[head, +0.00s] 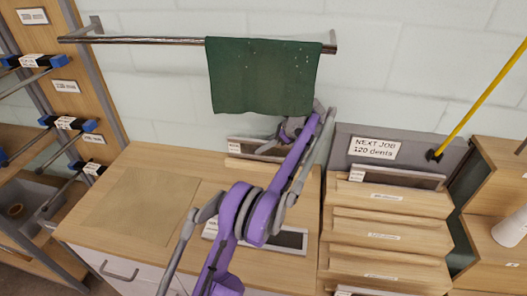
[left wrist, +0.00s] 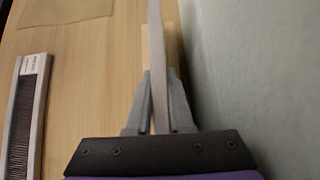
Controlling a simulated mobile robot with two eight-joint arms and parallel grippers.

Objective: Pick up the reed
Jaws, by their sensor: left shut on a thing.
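A grey-framed reed (head: 242,148) with a white label stands near the back wall, partly hidden behind my left arm. In the left wrist view this reed (left wrist: 156,35) shows edge-on as a thin upright strip between the fingers. My left gripper (left wrist: 157,85) is shut on it; in the head view the fingers are mostly hidden by my purple arm. A light wooden strip (left wrist: 173,40) shows beside and below the reed. A second reed (head: 290,239) lies flat on the bench, partly behind my arm; it also shows in the left wrist view (left wrist: 24,120). My right gripper is not in view.
A green cloth (head: 262,75) hangs from a metal bar (head: 140,40) above. A stepped wooden rack (head: 390,215) at right bears another reed (head: 395,177) below a "NEXT JOB 120 dents" sign (head: 375,148). The left bench top (head: 160,165) is clear apart from a flat mat (head: 135,205).

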